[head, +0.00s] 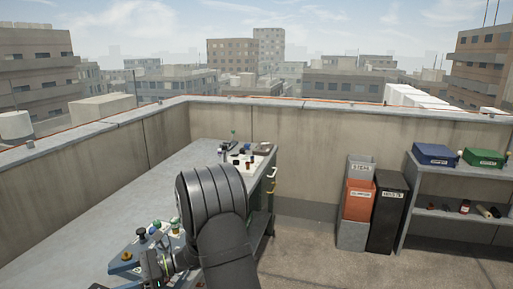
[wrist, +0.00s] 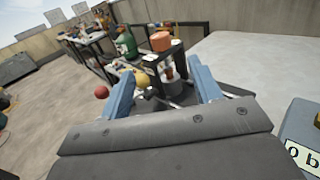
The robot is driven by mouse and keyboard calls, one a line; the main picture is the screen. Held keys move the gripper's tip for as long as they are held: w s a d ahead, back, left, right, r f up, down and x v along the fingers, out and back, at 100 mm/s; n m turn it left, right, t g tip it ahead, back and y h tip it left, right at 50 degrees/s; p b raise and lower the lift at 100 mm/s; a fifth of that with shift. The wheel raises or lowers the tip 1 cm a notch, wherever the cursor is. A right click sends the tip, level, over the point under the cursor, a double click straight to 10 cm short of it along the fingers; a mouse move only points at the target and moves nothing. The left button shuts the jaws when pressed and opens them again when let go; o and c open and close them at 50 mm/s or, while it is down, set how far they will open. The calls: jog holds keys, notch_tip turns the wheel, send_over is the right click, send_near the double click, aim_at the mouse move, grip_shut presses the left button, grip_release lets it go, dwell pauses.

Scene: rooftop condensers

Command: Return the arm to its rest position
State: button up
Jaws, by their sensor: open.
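My gripper (wrist: 161,74) shows in the wrist view as two blue fingers spread apart, with a wide gap between them. Nothing is held between the fingers. Beyond the fingertips is a dark stand with an orange block (wrist: 161,41) on top. A yellow round thing (wrist: 142,79) shows beside the left finger. In the head view my dark arm rises in front of the grey workbench (head: 150,187) and bends down to the lower left.
Small items crowd the bench's near left, around a dark green knob (head: 141,232). More lie at its far end. Bins, including an orange one (head: 358,200) and a black one (head: 388,212), stand by the wall. A shelf holds a blue box (head: 436,154) and a green box (head: 484,158).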

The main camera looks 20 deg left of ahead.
jog(key=shift+s+a+r+m+t+y, duration=0.15)
jog(key=shift+s+r+m+t+y, duration=0.15)
jog(key=shift+s+m+t+y, duration=0.45)
jog(key=shift+s+a+r+m+t+y, duration=0.1)
jog(key=shift+s+r+t+y, duration=0.25)
jog(key=shift+s, duration=0.65)
jog(key=shift+s+a+r+m+t+y, duration=0.15)
jog(key=shift+s+r+m+t+y, duration=0.25)
jog(key=shift+s+y, duration=0.4)
jog(key=shift+f, duration=0.15)
jog(key=w+f+n+g+h, duration=0.2)
jog(key=w+n+g+h, duration=0.1)
jog(key=w+h, duration=0.2)
jog(key=x, duration=0.9)
